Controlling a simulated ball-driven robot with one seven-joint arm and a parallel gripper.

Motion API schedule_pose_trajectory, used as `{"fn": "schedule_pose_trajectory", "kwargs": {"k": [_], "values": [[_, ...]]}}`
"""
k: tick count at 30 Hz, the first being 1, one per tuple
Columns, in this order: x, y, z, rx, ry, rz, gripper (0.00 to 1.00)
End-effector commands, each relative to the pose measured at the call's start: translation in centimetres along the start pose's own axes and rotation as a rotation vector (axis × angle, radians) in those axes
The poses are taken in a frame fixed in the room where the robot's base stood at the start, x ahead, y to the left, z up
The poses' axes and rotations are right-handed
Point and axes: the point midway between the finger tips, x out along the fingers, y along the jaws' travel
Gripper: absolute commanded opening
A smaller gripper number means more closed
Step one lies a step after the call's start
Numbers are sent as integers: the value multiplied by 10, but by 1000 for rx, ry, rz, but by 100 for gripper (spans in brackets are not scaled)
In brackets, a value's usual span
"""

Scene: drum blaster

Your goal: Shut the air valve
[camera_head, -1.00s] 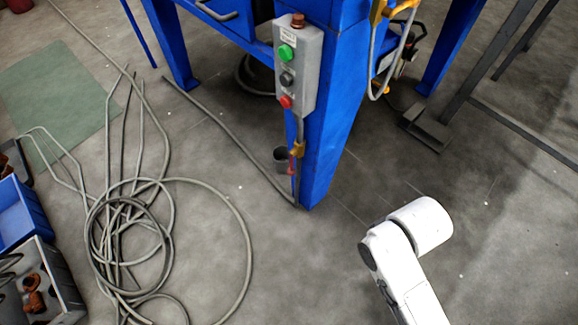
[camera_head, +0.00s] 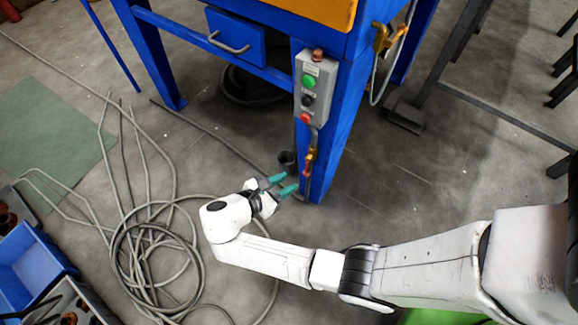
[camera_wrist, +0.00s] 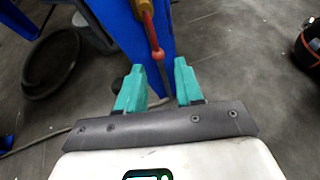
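The air valve (camera_head: 311,155) is a small brass-yellow fitting with a red handle on the blue machine leg, below the button box. In the wrist view its red handle (camera_wrist: 150,32) points down the picture, and its tip lies just beyond the gap between my fingers. The yellow valve body is partly cut off at the top edge. My gripper (camera_head: 288,183) has teal fingers and is open and empty, just left of and below the valve. The fingers are also spread apart in the wrist view (camera_wrist: 158,68), with the handle apart from them.
A grey control box (camera_head: 315,88) with green, black and red buttons sits above the valve on the blue leg (camera_head: 342,125). Coiled grey hose (camera_head: 150,255) covers the floor at left. A blue bin (camera_head: 30,265) stands lower left.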

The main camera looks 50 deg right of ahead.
Motion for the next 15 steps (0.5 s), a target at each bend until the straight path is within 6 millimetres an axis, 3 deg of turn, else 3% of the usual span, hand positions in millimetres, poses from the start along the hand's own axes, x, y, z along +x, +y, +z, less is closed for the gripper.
{"fn": "schedule_pose_trajectory", "kwargs": {"k": [5,15], "values": [[5,4,2,-31,-29,8,36],[63,3,0,-26,-26,5,36]]}}
